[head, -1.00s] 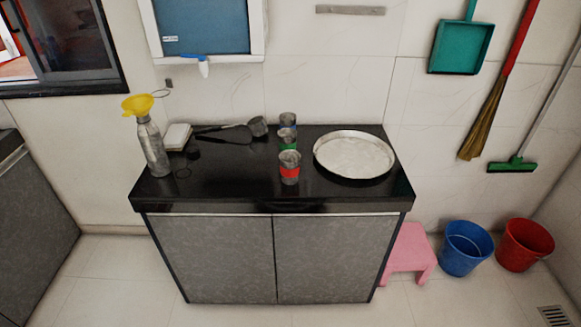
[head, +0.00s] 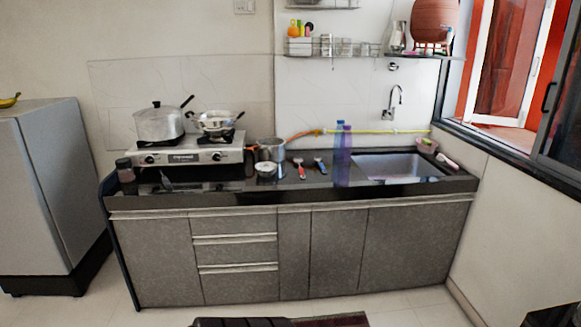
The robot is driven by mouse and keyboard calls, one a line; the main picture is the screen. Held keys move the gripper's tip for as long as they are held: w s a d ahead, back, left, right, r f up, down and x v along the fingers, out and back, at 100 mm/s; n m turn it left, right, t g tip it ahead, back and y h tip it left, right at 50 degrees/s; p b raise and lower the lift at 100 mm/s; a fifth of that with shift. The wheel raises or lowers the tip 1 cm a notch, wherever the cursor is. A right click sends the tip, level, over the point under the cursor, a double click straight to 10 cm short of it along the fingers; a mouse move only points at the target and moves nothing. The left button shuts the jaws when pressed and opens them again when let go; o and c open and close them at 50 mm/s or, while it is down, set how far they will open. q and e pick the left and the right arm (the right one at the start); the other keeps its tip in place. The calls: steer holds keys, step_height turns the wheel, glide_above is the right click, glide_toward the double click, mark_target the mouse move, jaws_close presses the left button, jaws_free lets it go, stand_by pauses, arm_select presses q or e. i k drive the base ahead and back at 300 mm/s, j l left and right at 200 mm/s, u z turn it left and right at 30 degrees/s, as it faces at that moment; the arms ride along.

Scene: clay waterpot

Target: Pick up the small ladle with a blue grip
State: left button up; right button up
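A small utensil with a blue grip (head: 320,164) lies on the dark counter, left of the blue-purple bottles. It looks like the small ladle, but its scoop end is too small to make out. A similar utensil with a red grip (head: 300,169) lies just to its left. Neither of my grippers is in view.
The counter (head: 230,186) holds a stove (head: 190,152) with pots at left, a metal pot (head: 271,150), a small bowl (head: 266,170), bottles (head: 343,155) and a sink (head: 398,165). A shelf (head: 330,48) hangs above. A fridge (head: 35,190) stands left. Floor in front shows open room.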

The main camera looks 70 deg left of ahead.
mark_target(318, 160)
steer(key=u, duration=2.2)
steer(key=i+l, duration=0.15)
steer(key=i, duration=0.25)
steer(key=i+l, duration=0.15)
steer(key=i, duration=0.25)
